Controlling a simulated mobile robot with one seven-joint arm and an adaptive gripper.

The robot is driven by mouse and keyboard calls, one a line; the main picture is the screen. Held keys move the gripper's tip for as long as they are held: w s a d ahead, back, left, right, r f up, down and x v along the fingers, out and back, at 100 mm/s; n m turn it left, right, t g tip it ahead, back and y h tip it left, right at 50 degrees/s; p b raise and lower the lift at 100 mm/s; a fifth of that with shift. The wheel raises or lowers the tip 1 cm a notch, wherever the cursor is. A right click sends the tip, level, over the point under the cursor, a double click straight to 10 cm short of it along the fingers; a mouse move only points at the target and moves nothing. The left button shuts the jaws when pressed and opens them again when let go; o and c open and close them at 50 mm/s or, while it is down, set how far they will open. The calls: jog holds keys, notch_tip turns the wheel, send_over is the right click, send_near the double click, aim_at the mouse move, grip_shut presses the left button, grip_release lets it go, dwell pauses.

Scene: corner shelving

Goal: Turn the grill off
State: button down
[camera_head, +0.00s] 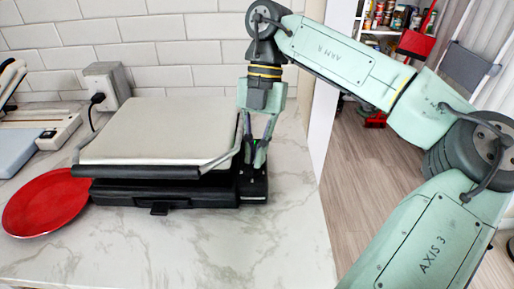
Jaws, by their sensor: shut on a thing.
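The grill (165,130) stands on the counter with its pale lid down over a black base. A black control section (254,188) sticks out at the right end of its base. My gripper (257,160) points down over this section, at the right side of the lid. Its fingers are shut on the grill's control (249,150), a dark part that they mostly hide. A small green spot shows between the fingers. I cannot tell which way the control is set.
A red plate (46,203) lies left of the grill. A wall outlet (106,86) with a black plug is behind it. A pale appliance (40,125) stands at the far left. The marble counter (200,245) is clear in front. The counter's right edge drops to a wooden floor.

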jog(key=shift+n, duration=0.3)
jog(key=c, duration=1.7)
grip_release()
jog(key=shift+a, duration=0.1)
